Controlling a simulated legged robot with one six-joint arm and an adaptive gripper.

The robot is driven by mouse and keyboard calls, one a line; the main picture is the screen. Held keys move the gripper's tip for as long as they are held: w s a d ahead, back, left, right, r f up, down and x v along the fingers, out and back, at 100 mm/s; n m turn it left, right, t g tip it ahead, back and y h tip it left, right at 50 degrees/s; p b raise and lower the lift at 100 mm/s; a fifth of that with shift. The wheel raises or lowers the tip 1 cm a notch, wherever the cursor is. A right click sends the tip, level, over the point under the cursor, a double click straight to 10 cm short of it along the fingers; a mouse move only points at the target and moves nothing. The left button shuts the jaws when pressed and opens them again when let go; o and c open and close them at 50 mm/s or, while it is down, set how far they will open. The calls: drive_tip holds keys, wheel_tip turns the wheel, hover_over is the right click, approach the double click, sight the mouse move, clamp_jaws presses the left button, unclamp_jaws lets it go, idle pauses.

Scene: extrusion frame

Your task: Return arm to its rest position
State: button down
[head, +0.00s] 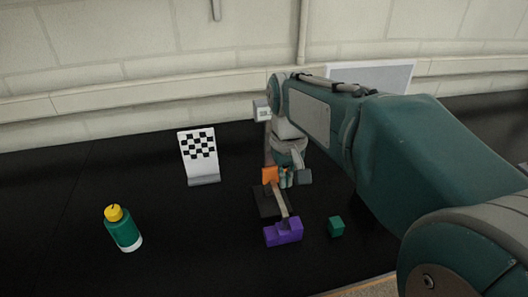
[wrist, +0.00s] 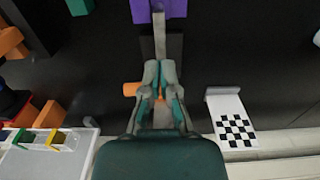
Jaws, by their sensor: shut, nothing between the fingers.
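My gripper (head: 287,182) hangs over the middle of the black table at the end of my teal arm. Its fingers are closed together with nothing between them, and in the wrist view the gripper (wrist: 159,68) shows over a grey bar. The extrusion frame stands below and around it: a grey bar (head: 281,206), a dark base (head: 266,204), an orange piece (head: 269,175) and a purple block (head: 284,232) at the near end. In the wrist view the orange piece (wrist: 131,89) is just beside the fingers. I cannot tell whether they touch.
A green cube (head: 336,226) lies right of the purple block. A green bottle with yellow cap (head: 122,230) and a checkerboard stand (head: 198,158) are on the left. In the wrist view, orange blocks (wrist: 10,41) and a white-rimmed tray (wrist: 88,124) lie left. The table between bottle and frame is clear.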

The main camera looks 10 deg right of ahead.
drive_tip(key=s+f+t, duration=0.1)
drive_tip(key=s+t, duration=0.4)
drive_tip(key=s, duration=0.9)
drive_tip(key=shift+f+t, duration=0.15)
drive_tip(key=shift+t, duration=0.15)
idle(1.7)
